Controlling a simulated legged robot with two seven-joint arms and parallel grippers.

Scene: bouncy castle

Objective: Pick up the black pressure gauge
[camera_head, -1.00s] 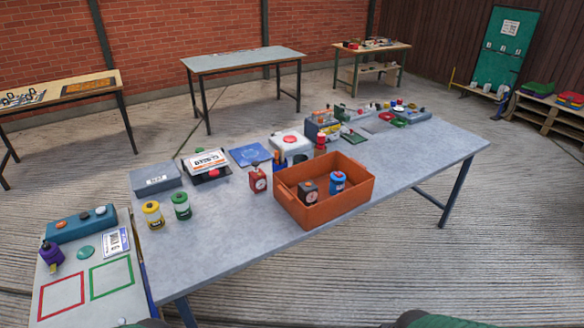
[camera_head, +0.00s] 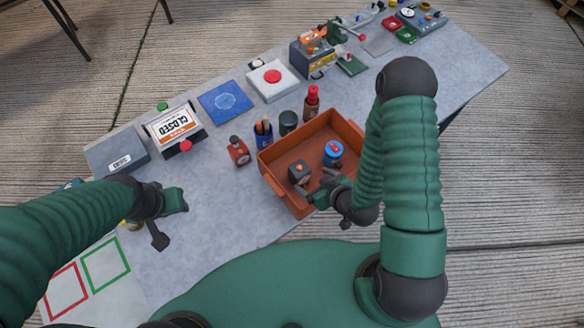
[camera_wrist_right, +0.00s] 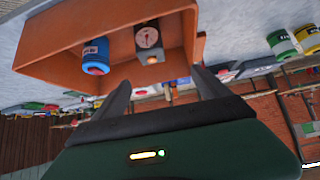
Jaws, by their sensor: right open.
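The black pressure gauge (camera_head: 298,171) stands in the orange bin (camera_head: 283,198), towards its left side. In the right wrist view the gauge (camera_wrist_right: 148,36) shows its pale round dial inside the bin, beyond the fingers. My right gripper (camera_head: 316,184) is open and empty at the bin's near side, close to the gauge but apart from it. Its two spread fingers (camera_wrist_right: 160,82) show in the wrist view. My left gripper (camera_head: 168,220) hangs over the left of the table, away from the gauge; its finger opening is unclear.
A blue canister (camera_head: 333,150) stands in the bin, right of the gauge. A red gauge (camera_head: 238,151), a pen cup (camera_head: 263,133) and a dark cylinder (camera_head: 288,121) stand outside it. The bin walls surround the gauge. Bare tabletop lies left of the bin.

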